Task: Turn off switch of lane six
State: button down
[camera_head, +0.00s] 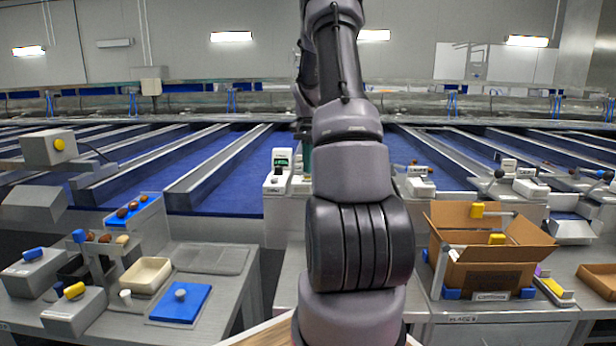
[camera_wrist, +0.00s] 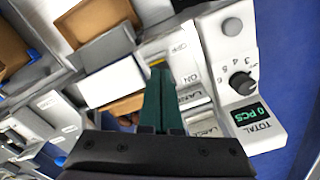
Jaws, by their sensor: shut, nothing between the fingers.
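In the wrist view my gripper (camera_wrist: 160,72) has its green fingers together, with nothing between them. The fingertips are over a white switch panel (camera_wrist: 184,62) printed with ON, OFF and LANE; the lane number is not readable. Something yellow shows beside the fingertips, partly hidden by them. I cannot tell whether the fingers touch the panel or which way its switch stands. Next to the panel is a white counter box (camera_wrist: 213,45) with a black dial and a display reading 0 PCS, TOTAL. The counter box also shows in the head view (camera_head: 270,188), left of my arm.
Blue sorting lanes (camera_head: 235,160) with metal dividers run behind the boxes. A cardboard box (camera_head: 470,272) stands on the right bench. A cream tray (camera_head: 146,276) and a blue board (camera_head: 180,303) lie on the left bench. More white units (camera_head: 530,188) stand at right.

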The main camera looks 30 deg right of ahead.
aim_at(307, 176)
jog(key=shift+f, duration=0.8)
dwell(0.4)
jog(key=shift+r, duration=3.5)
